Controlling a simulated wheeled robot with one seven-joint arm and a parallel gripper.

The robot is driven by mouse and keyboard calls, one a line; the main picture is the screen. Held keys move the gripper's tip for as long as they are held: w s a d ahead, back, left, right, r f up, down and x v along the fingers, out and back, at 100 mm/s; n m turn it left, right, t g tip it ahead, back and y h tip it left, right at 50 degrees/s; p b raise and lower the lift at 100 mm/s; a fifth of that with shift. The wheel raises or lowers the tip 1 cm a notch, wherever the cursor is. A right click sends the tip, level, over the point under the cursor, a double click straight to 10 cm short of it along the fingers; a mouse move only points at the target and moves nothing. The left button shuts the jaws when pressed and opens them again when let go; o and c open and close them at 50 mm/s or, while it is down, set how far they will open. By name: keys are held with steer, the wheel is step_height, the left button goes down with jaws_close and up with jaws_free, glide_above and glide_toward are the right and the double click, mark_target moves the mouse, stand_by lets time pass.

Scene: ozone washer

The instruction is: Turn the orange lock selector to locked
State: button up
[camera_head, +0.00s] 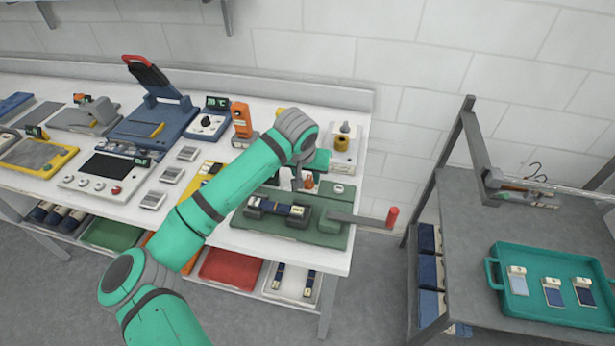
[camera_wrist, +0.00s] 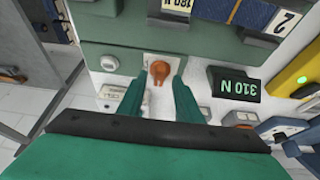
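The orange lock selector (camera_wrist: 159,71) is a small knob with a short tail on a pale square plate (camera_wrist: 162,62), at the edge of a green fixture base. It also shows in the head view (camera_head: 309,183), close below my gripper (camera_head: 303,184). In the wrist view my gripper (camera_wrist: 158,88) is open, one green finger on each side of the selector's tail. No contact shows, and I cannot tell the fingertips' height above the plate. The lock markings are not readable.
The green fixture (camera_head: 290,226) has a lever with a red grip (camera_head: 392,217) sticking out right. A 310 N display (camera_wrist: 233,84) stands beside the selector. An orange device (camera_head: 242,122) and a white unit with a yellow part (camera_head: 342,143) stand nearby. A teal tray (camera_head: 520,309) lies right.

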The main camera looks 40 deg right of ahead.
steer(key=shift+w+d+f, duration=0.1)
steer(key=shift+d+f, duration=0.15)
steer(key=shift+f, duration=0.35)
jaws_close()
